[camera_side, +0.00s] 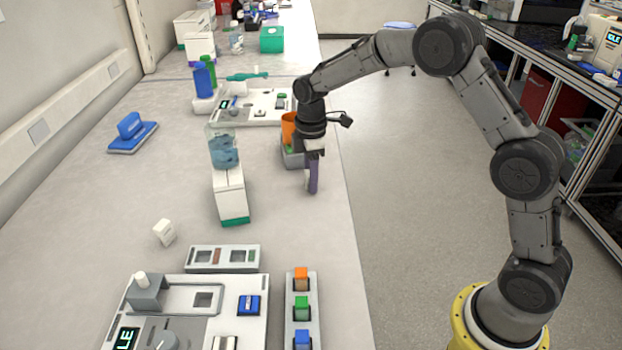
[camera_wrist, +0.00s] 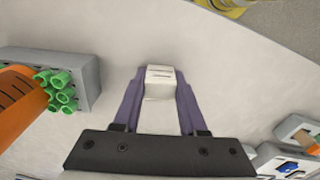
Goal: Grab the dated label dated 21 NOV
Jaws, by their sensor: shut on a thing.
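My gripper (camera_side: 311,184) points down near the right edge of the bench in the side view. The print is too small to read, so I cannot tell the date. In the side view, the label is mostly hidden by the fingers. Another small white block (camera_side: 164,232) stands apart on the bench to the left; no date on it is legible.
A beaker of blue liquid (camera_side: 223,150) tops a white-green stand. A device panel (camera_side: 180,300) and colored-block rack (camera_side: 301,325) are in front.

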